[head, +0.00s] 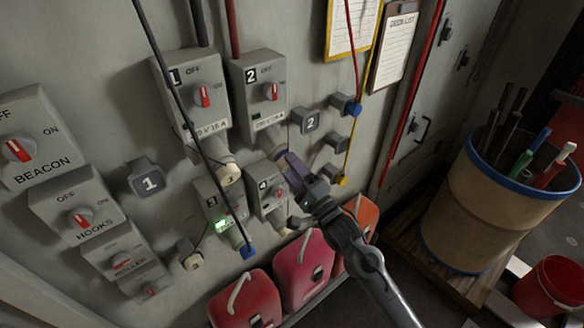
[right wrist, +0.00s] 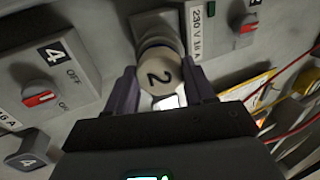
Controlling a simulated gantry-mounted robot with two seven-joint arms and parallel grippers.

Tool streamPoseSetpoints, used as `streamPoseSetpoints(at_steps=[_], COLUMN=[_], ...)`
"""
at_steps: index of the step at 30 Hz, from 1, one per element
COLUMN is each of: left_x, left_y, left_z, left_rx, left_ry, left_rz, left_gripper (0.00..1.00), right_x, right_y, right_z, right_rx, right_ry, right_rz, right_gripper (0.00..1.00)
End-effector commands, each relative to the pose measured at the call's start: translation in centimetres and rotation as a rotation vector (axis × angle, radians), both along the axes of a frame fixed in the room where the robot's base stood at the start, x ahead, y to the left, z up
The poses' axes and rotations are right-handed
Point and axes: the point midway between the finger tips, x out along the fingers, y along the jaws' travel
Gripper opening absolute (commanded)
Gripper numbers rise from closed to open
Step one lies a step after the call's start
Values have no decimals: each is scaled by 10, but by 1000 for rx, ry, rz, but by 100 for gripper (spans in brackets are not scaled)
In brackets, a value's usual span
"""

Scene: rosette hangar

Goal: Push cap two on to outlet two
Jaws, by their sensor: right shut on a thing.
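Box two (head: 258,88) is a grey switch box on the wall with a red switch, and its outlet two (head: 270,138) points down from its lower end. My right gripper (head: 288,163) is just below that outlet, shut on cap two (right wrist: 160,75). The cap is a round beige disc marked 2, held between the two purple fingers. In the right wrist view the cap lies in line with the grey collar of outlet two (right wrist: 155,30), at or against its mouth. I cannot tell how far it is seated. My left gripper is not in view.
Box one (head: 190,90) with a beige cap (head: 230,174) at its outlet is left of box two. Boxes three (head: 213,205) and four (head: 264,190) sit below. Hanging cords, grey wall holders (head: 310,121) and red canisters (head: 303,270) crowd the area. A tool bin (head: 470,215) stands right.

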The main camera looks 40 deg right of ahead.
Motion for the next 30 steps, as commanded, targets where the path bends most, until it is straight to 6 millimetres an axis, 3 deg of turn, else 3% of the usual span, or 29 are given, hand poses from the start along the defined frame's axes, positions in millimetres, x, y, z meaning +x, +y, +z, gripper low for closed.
streamPoseSetpoints(at_steps=[24,25,30], left_x=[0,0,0], left_y=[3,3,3], left_z=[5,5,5], left_rx=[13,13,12], left_ry=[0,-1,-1], left_rz=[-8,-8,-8], left_gripper=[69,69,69], right_x=[11,11,11], right_y=[0,0,0], right_z=[4,4,4], right_rx=[0,-1,0], right_ry=[0,0,0], right_rz=[0,0,0], right_gripper=[5,55,81])
